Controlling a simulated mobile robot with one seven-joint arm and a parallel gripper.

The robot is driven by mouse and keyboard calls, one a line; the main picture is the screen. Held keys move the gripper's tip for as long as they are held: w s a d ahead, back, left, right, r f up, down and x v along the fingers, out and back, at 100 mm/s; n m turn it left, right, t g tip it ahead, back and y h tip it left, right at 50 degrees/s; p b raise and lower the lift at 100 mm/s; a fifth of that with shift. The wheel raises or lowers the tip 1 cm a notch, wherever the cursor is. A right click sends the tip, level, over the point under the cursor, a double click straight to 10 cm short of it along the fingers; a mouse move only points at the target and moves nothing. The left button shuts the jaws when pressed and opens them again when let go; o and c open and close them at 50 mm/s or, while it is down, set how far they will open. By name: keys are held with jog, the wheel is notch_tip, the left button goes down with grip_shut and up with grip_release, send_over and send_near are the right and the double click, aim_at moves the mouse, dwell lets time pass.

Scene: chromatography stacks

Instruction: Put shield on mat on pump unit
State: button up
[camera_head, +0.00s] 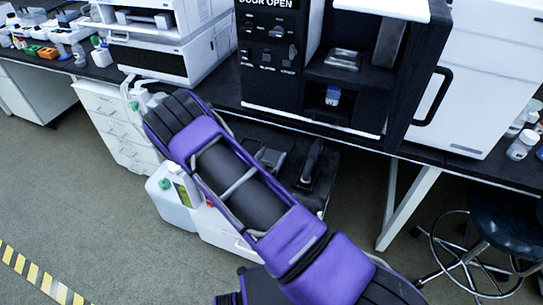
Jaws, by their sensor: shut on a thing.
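My purple and black arm reaches from the lower right up to the left and covers the middle of the view. My gripper is not visible, so I cannot see what it holds. No shield or mat can be made out. White stacked instrument units (150,55) stand on the bench at the upper left; I cannot tell whether one of them is the pump unit. A black instrument (275,60) marked "DOOR OPEN" stands to their right, with an open bay.
A small blue-labelled vial (333,96) sits in the bay. A white drawer cabinet (115,125) and a translucent jug (170,205) stand below the bench. A dark stool (500,220) is at the right. Yellow-black tape (40,280) marks the open floor at the lower left.

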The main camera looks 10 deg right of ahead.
jog(key=shift+f+b, duration=0.2)
jog(key=shift+b, duration=0.1)
jog(key=o, duration=1.5)
jog(key=shift+r, duration=0.1)
jog(key=shift+r+p, duration=0.25)
jog(key=shift+p, duration=0.15)
jog(key=v, duration=1.2)
jog(key=shift+f, duration=0.15)
